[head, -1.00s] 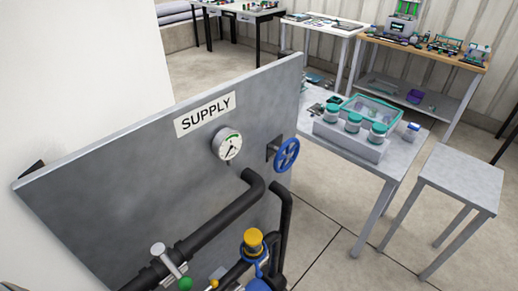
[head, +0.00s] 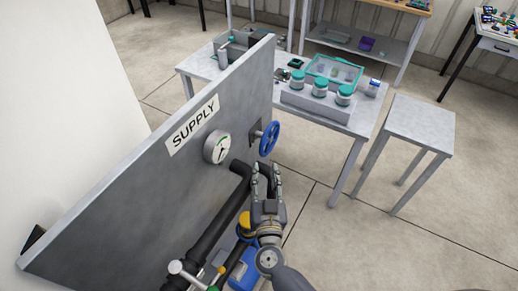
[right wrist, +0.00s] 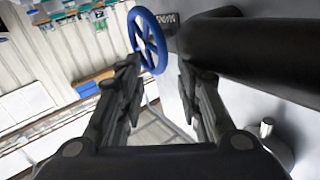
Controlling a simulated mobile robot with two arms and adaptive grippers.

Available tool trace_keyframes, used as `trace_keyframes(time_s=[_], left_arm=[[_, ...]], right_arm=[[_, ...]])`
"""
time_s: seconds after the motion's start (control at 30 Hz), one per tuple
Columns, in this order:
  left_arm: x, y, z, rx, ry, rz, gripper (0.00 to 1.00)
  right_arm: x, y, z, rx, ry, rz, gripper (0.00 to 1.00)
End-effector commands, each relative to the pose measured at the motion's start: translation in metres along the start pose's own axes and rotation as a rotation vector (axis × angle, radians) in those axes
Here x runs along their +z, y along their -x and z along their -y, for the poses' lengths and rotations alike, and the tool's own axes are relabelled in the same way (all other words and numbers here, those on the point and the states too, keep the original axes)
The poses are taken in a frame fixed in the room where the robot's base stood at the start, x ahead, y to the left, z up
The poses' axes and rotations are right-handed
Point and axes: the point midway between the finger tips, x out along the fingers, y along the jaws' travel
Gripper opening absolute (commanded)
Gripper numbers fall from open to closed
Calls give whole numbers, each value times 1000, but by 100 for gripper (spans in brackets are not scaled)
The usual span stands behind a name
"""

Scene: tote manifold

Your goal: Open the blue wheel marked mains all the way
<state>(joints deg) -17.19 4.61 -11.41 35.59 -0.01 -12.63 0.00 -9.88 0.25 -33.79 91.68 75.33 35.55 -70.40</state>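The blue wheel (head: 269,138) stands out on a short stem from the grey SUPPLY panel (head: 120,190), to the right of the gauge. My right gripper (head: 266,167) is just below it in the head view, fingers pointing up toward it, open and empty. In the right wrist view the blue wheel (right wrist: 150,42) is beyond the tips of the open right gripper (right wrist: 160,75), apart from them. A small dark label beside the wheel is partly hidden and its word cannot be read surely. My left gripper is not in view.
A round gauge (head: 217,147) sits left of the wheel. Black pipes (head: 215,222) run along the panel near my right gripper, with a yellow cap (head: 244,221) and valve handle (head: 178,267) lower down. A table with teal-lidded jars (head: 321,86) and a stool (head: 420,120) stand behind.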

Motion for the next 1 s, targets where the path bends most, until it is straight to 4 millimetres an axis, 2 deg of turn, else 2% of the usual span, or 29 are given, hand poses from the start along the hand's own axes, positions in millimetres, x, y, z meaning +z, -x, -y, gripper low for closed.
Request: trace_keyframes(time_s=[0.17,0.43,0.6,0.9,0.93,1.0], left_arm=[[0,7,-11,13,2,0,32],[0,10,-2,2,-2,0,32],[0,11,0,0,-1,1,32],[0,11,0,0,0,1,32],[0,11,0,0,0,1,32],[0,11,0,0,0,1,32]], right_arm=[[-4,-34,1,-1,1,-4,33],[-1,-71,1,-1,0,-2,33],[0,-81,1,-1,0,-1,33],[0,-82,1,-1,-1,0,33],[0,-82,1,-1,-1,0,30],[0,-82,1,-1,-1,0,15]])
